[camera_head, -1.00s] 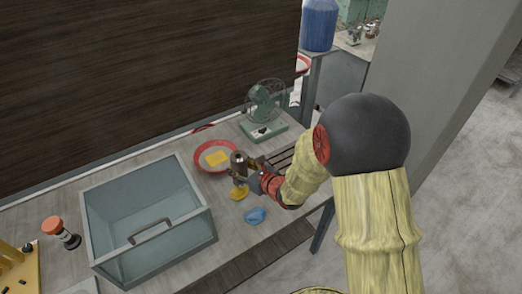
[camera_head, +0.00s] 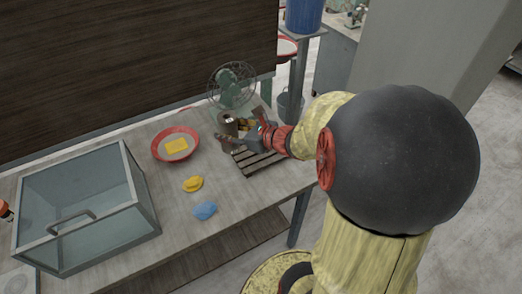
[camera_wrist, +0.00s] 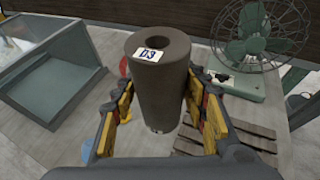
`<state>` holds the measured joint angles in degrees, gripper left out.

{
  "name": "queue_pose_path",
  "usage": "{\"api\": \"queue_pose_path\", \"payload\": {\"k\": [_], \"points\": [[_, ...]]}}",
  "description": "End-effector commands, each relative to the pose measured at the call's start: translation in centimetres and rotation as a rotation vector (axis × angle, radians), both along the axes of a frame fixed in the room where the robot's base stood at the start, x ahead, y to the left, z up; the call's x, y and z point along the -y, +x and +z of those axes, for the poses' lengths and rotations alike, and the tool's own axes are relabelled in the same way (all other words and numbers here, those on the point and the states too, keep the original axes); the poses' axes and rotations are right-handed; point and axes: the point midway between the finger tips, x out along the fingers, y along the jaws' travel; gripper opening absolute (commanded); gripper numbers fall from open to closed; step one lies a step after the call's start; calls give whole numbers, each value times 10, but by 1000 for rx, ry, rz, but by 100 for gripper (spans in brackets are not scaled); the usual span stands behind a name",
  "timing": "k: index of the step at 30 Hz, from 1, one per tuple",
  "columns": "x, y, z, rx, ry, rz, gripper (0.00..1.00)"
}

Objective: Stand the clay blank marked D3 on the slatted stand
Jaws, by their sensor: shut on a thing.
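The clay blank marked D3 (camera_wrist: 151,85) is a dark grey-brown cylinder with a round hole in its top and a white label. My gripper (camera_wrist: 160,112) is shut on it, with a finger on either side, and holds it about upright. In the head view my gripper (camera_head: 240,130) and the blank (camera_head: 228,122) are over or beside the far left part of the slatted stand (camera_head: 257,163). In the wrist view the stand's slats (camera_wrist: 240,137) show to the right of the blank. Whether the blank's base touches anything is hidden.
A green fan (camera_head: 232,86) stands close behind the blank. A red dish (camera_head: 175,145) with a yellow piece is to the left. Yellow (camera_head: 193,184) and blue (camera_head: 204,211) lumps lie on the table in front. A glass-sided bin (camera_head: 85,210) stands at left.

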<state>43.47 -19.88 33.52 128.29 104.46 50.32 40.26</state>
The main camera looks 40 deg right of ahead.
Motion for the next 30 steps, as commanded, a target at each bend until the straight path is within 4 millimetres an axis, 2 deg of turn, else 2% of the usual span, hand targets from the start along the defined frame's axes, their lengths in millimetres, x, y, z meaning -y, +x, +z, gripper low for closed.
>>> {"api": "queue_pose_path", "payload": {"k": [1,5,10,22,25,30], "points": [[7,-7,3,5,-3,-11,0],[15,-20,5,3,-2,-23,0],[30,-20,-1,3,0,-27,0],[109,2,-40,2,0,-27,0],[120,5,-60,2,3,-25,0],[138,10,-79,2,-1,-26,0]]}}
